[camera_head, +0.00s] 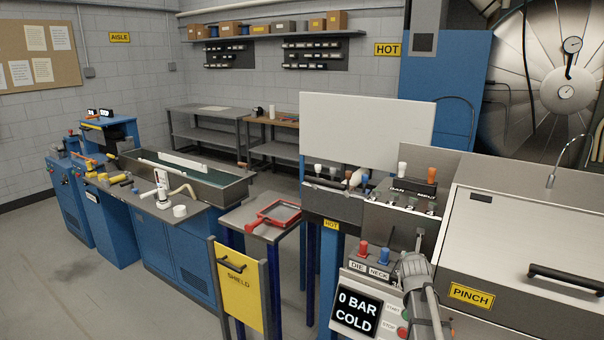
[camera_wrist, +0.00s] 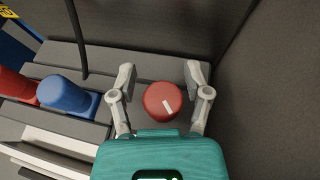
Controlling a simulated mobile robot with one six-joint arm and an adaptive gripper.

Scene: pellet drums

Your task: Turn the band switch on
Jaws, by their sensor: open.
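A round red knob (camera_wrist: 162,101) with a short white pointer mark shows in the wrist view on a dark grey panel. My gripper (camera_wrist: 161,80) is open, with one finger on each side of this knob and visible gaps between. The mark slants toward the lower right. No label for this knob is readable, so I cannot tell whether it is the band switch. In the head view my wrist hides that spot. A panel there carries partly readable lettering, "BAN" (camera_head: 397,187), below a white-topped lever (camera_head: 402,169) and beside an orange-topped lever (camera_head: 432,174).
A blue knob (camera_wrist: 66,94) and a red knob (camera_wrist: 17,84) stand left of my gripper. A display (camera_head: 357,312) reads "0 BAR COLD", with a green and a red button beside it. A large cover marked PINCH (camera_head: 471,294) stands to the right.

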